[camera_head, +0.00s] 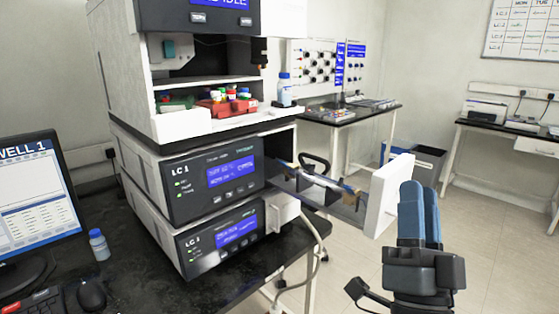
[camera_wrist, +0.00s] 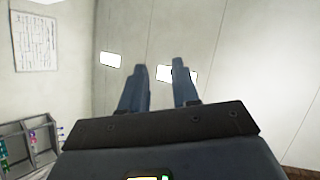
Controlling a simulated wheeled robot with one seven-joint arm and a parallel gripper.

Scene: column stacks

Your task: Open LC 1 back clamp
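The LC 1 module (camera_head: 215,180) stands in a stack on the black bench in the head view. A drawer is pulled out of its right side, ending in a white front panel (camera_head: 390,195). A thin column (camera_head: 328,182) lies along the drawer, with dark clamp-like parts around it; they are too small to tell whether any is open or shut. My gripper (camera_head: 421,190) is just right of the white panel, fingers pointing up, apart from the column. The wrist view shows its two blue fingers (camera_wrist: 158,72) spread with nothing between them, facing a wall.
A second LC 1 unit (camera_head: 222,240) sits below, with a pale hose beside it. Above are a red vial tray (camera_head: 228,107) and a bottle (camera_head: 284,90). A monitor (camera_head: 40,210) and small bottle (camera_head: 99,244) stand at left. Floor at right is open.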

